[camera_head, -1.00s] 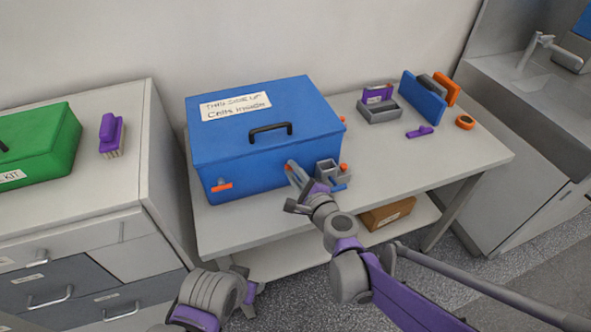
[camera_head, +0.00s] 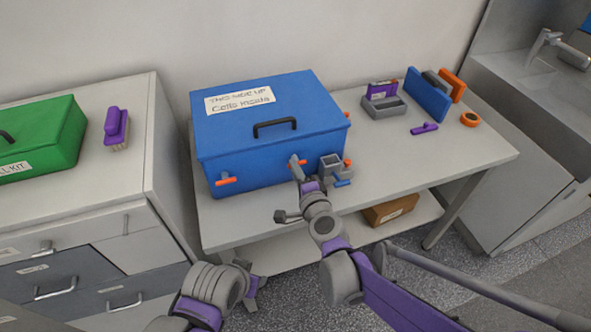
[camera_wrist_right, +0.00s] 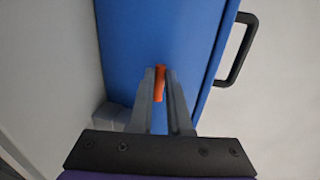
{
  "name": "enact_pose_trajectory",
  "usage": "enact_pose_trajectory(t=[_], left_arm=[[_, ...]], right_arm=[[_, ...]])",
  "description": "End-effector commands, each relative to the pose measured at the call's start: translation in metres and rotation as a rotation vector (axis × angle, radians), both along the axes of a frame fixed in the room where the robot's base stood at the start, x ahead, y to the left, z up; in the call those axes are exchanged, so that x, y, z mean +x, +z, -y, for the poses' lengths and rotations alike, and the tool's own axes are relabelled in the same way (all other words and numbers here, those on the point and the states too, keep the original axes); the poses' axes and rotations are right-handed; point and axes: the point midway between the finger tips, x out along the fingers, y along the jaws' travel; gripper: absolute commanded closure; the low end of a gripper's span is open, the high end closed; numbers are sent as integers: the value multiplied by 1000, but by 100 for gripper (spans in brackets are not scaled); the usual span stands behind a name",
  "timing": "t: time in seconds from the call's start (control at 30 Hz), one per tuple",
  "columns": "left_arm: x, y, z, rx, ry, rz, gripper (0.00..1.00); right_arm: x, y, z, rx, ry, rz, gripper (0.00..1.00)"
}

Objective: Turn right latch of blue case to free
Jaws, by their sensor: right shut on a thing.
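The blue case (camera_head: 255,155) stands closed on the table, with a black handle on its lid. Its right latch (camera_head: 301,162) is orange and sits on the front face; in the right wrist view the latch (camera_wrist_right: 160,83) shows between the fingertips. My right gripper (camera_head: 296,164) is shut on this latch, its two fingers one on each side in the wrist view (camera_wrist_right: 161,78). The fingers hide part of the latch. The left latch (camera_head: 226,181) lies roughly level on the front face. My left arm is at the bottom edge; its jaw state is unclear.
A small grey holder (camera_head: 330,166) with orange and blue parts stands close to the right of my right gripper. A green case (camera_head: 45,140) sits on the left cabinet.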

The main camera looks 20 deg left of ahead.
Motion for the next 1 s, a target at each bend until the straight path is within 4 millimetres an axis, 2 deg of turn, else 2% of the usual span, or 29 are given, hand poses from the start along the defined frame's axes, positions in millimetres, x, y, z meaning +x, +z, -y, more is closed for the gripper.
enact_pose_trajectory(t=[0.43,0.47,0.6,1.0], left_arm=[[0,0,0,0,0,0,50],[0,0,0,0,0,0,50],[0,0,0,0,0,0,50],[0,1,0,0,0,0,50]], right_arm=[[1,-1,1,-10,-2,7,100],[1,-1,1,-10,-2,7,79],[1,0,1,-9,-2,6,54],[-5,2,5,-7,-2,5,54]])
